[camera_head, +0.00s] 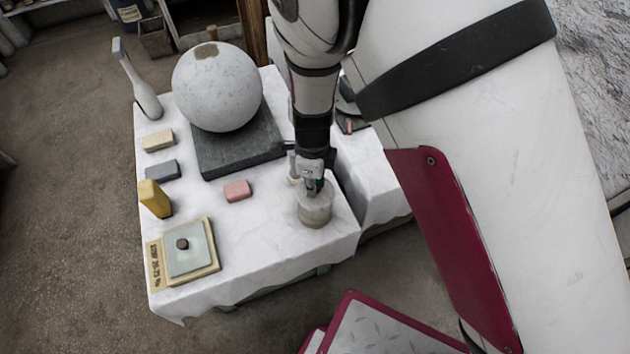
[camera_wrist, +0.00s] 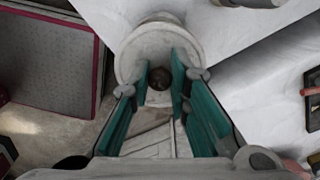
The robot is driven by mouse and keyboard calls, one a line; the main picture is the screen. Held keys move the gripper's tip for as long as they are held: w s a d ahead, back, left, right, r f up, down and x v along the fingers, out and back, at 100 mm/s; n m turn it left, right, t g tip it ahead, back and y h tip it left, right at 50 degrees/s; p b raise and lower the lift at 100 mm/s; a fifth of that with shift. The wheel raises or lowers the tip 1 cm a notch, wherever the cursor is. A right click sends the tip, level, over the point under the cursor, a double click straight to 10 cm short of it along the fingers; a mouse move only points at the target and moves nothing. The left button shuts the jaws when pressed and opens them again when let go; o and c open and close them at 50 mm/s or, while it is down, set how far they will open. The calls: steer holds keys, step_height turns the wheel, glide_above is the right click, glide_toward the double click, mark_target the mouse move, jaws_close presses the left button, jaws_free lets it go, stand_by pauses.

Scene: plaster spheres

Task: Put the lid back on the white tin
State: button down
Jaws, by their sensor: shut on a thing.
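The white tin (camera_head: 315,213) is a short, pale cylinder near the front right corner of the cloth-covered table. My gripper (camera_head: 314,188) points down over its top. In the wrist view, the teal fingers of my gripper (camera_wrist: 160,85) stand on either side of a round dark brown knob (camera_wrist: 161,78), which looks like the lid's knob, and are shut on it. A pale round form (camera_wrist: 158,38), the tin or its lid, shows beyond the fingertips. The fingers hide much of the top, and I cannot tell whether the lid is seated or held just above.
A large plaster sphere (camera_head: 217,86) rests on a dark slab (camera_head: 238,145) behind. A pink block (camera_head: 237,191), yellow block (camera_head: 154,198), grey block (camera_head: 162,170) and cream block (camera_head: 158,140) lie left. A framed square plate with a dark knob (camera_head: 182,244) sits front left.

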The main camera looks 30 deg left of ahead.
steer(key=shift+f+b, duration=1.3)
steer(key=shift+f, duration=1.2)
steer(key=shift+s, duration=0.1)
steer(key=shift+p, duration=0.45)
steer(key=shift+f+p, duration=0.15)
steer(key=shift+p, duration=0.4)
stand_by(1.1)
steer(key=c, duration=1.4)
jaws_free()
steer(key=shift+o, duration=0.2)
